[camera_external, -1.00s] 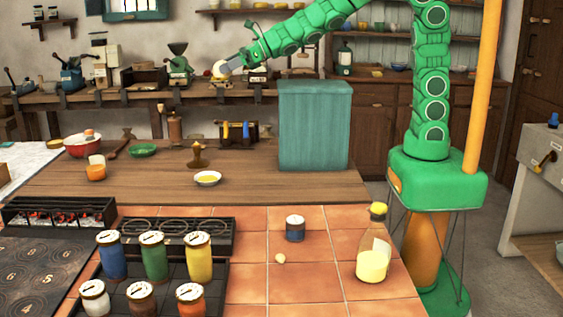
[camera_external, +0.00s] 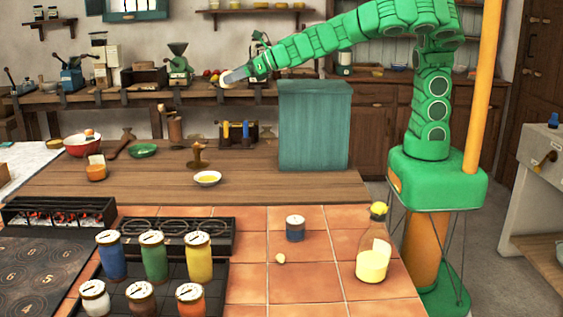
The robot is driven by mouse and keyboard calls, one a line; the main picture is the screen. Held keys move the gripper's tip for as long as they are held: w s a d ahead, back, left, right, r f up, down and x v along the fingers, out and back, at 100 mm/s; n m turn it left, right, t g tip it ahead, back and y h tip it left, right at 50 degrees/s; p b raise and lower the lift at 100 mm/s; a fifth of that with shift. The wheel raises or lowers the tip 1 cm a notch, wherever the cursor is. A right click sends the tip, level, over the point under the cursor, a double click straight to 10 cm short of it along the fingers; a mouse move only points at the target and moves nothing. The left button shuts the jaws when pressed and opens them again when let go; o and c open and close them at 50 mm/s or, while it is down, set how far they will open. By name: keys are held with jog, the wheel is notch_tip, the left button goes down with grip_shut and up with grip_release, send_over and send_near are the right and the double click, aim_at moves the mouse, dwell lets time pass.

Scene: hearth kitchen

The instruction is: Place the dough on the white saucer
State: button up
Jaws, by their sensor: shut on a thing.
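My gripper (camera_external: 234,75) is at the end of my arm, which reaches left above the back counter. It is shut on a pale, rounded lump that looks like the dough (camera_external: 227,85), and the gripper partly covers it. Whether the lump touches anything below cannot be told. A small white dish (camera_external: 208,182) with yellow contents stands on the wooden table, in front of and below the gripper. It is the only saucer-like white thing I make out, and I cannot tell if it is the saucer.
A teal block (camera_external: 314,127) stands on the table right of the dish. Jars, a bottle (camera_external: 373,255) and a small pale ball (camera_external: 280,258) are in front. Bare wood lies around the dish.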

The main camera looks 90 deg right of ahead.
jog(key=shift+s+a+f+m+h, duration=0.15)
jog(key=shift+s+m+h, duration=0.5)
jog(key=shift+m+h, duration=0.5)
jog(key=shift+s+h, duration=0.1)
jog(key=shift+h, duration=0.25)
jog(key=shift+s+r+m+g+h, duration=0.2)
jog(key=shift+m+g+h, duration=0.15)
jog(key=shift+m, duration=0.2)
jog(key=shift+s+r+m+h, duration=0.15)
jog(key=shift+r+m+h, duration=0.15)
jog(key=shift+m+h, duration=0.1)
